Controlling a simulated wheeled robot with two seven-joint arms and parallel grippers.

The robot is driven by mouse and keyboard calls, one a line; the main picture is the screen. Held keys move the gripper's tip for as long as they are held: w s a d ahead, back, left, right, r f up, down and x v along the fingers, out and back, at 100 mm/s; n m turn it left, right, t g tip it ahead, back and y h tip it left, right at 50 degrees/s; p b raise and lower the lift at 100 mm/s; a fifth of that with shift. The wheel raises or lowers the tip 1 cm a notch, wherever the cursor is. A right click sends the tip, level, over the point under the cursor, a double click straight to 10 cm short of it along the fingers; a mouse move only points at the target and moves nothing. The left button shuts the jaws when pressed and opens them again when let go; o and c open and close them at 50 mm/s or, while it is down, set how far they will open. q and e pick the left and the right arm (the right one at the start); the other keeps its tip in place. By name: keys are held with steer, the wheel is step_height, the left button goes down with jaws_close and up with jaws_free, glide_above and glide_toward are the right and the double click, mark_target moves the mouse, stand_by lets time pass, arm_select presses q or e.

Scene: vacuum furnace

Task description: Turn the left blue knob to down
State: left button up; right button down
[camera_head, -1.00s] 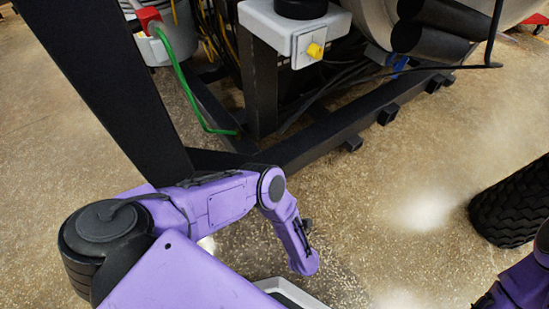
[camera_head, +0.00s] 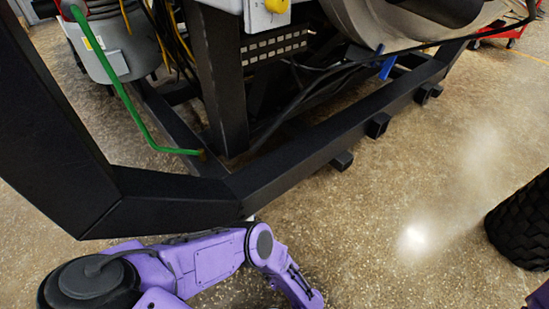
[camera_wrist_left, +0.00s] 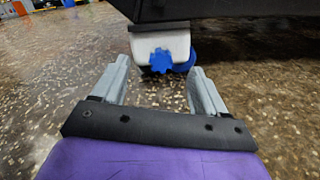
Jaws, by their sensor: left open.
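In the left wrist view, a blue lobed knob (camera_wrist_left: 160,63) is on the front of a white box (camera_wrist_left: 152,43) under a dark beam. A second blue part (camera_wrist_left: 185,63) shows partly behind it at the right. My left gripper (camera_wrist_left: 160,72) is open, with its two grey fingers on either side of the knob in the picture. The knob appears beyond the fingertips, and I see no contact. The blue knob is not identifiable there. My right gripper is not in view.
A black frame (camera_head: 185,200) crosses the head view, with a yellow knob (camera_head: 277,5) at the top. A black tyre (camera_head: 522,225) stands at the right. Speckled floor is open between.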

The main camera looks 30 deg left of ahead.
arm_select(q)
step_height(320, 180, down, 4)
steer(key=shift+r+b, duration=0.25)
steer(key=shift+b, duration=0.75)
steer(key=shift+w+a, duration=0.15)
steer(key=shift+a, duration=0.15)
steer(key=b+x, duration=0.2)
steer(key=x, duration=0.7)
steer(key=shift+a+r, duration=0.1)
steer(key=shift+a, duration=0.05)
steer(key=shift+w+a+r, duration=0.1)
steer(key=shift+w+a, duration=0.05)
steer(key=shift+a, duration=0.15)
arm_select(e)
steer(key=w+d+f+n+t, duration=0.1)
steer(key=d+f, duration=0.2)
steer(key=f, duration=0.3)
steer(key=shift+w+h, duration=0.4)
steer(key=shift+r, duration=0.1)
arm_select(q)
steer(key=c, duration=1)
